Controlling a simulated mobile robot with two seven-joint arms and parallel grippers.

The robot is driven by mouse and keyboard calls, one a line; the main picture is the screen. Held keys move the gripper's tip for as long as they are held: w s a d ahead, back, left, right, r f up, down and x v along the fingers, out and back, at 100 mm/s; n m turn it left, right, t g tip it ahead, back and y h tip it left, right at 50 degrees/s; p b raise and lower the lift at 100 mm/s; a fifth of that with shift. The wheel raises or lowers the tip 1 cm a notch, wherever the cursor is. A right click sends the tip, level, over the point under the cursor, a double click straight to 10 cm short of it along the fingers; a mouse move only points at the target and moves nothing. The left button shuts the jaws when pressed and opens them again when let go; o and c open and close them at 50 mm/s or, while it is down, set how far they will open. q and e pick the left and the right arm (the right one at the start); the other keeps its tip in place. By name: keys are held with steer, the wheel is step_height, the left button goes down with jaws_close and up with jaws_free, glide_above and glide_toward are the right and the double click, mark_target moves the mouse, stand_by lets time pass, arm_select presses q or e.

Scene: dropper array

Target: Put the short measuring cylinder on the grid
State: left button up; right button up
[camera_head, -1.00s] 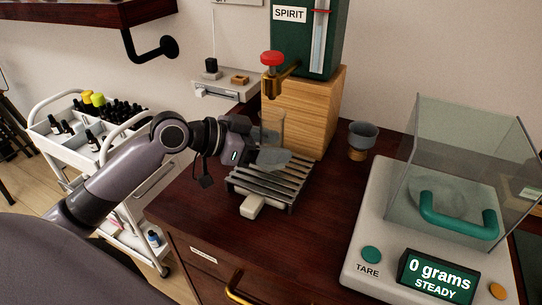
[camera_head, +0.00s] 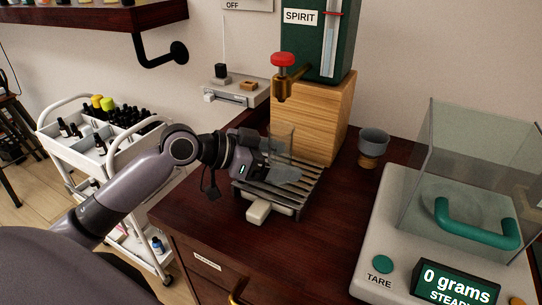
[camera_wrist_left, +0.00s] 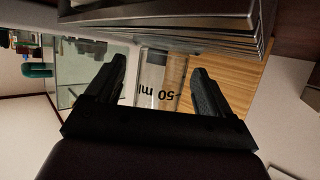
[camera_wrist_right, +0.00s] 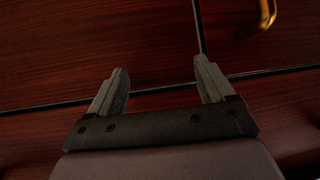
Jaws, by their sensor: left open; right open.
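The short measuring cylinder (camera_head: 282,137) is clear and stands upright on the slatted metal grid (camera_head: 307,186). Its 50 ml mark shows in the left wrist view, where the cylinder (camera_wrist_left: 152,78) appears inverted beneath the grid (camera_wrist_left: 160,14). My left gripper (camera_head: 284,173) is open just above the grid, at the cylinder's lower part. In the left wrist view its fingers (camera_wrist_left: 158,72) lie to either side of the cylinder with gaps. The gripper hides the cylinder's base in the head view. My right gripper (camera_wrist_right: 160,68) is open and empty before the dark wooden drawer fronts.
A wooden block (camera_head: 322,120) carrying the green spirit tank stands right behind the grid. A small grey cup (camera_head: 374,141) is to the right. The scale (camera_head: 391,218) with its glass shield stands at the right. A white bottle trolley (camera_head: 85,155) is at the left.

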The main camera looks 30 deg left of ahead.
arm_select(q)
steer(key=b+v, duration=0.1)
steer(key=v, duration=0.8)
steer(key=shift+s+a+r, duration=0.1)
steer(key=shift+s, duration=0.05)
steer(key=v, duration=0.2)
steer(key=shift+s+a+r+b, duration=0.15)
steer(key=shift+s+a+b, duration=0.1)
steer(key=shift+b, duration=0.15)
steer(key=shift+s, duration=0.1)
